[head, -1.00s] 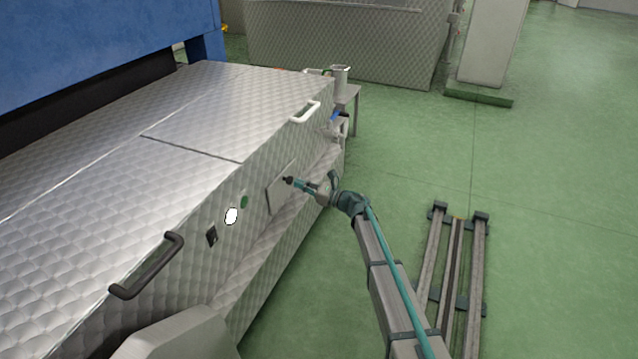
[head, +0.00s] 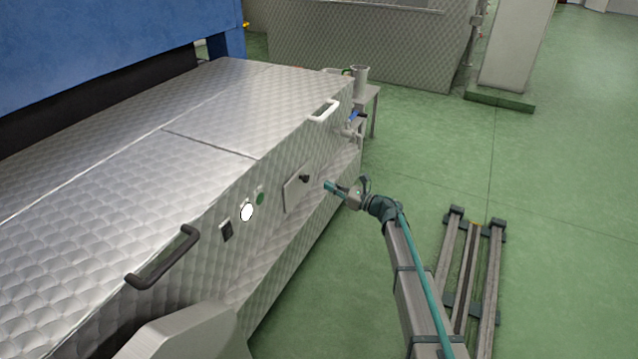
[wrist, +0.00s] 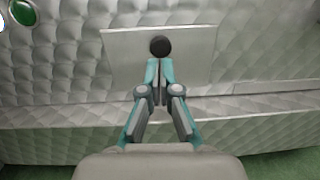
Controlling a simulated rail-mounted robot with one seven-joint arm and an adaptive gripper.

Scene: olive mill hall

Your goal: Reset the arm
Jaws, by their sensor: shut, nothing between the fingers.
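My gripper (head: 327,186) is shut and empty, at the end of my arm in front of the steel machine (head: 215,110). Its teal fingers also show in the wrist view (wrist: 157,70), pressed together. A black round knob (head: 305,178) sits on a flat plate (head: 291,193) on the machine's front face. In the head view a small gap lies between fingertips and knob. In the wrist view the knob (wrist: 160,46) shows just past the fingertips, in front of the plate (wrist: 200,65).
Left of the plate are a green button (head: 260,195), a white round button (head: 247,212) and a black switch (head: 227,231). A dark handle (head: 165,260) and a white handle (head: 324,111) stick out. A low rail frame (head: 472,270) lies on the right. Green floor beyond is open.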

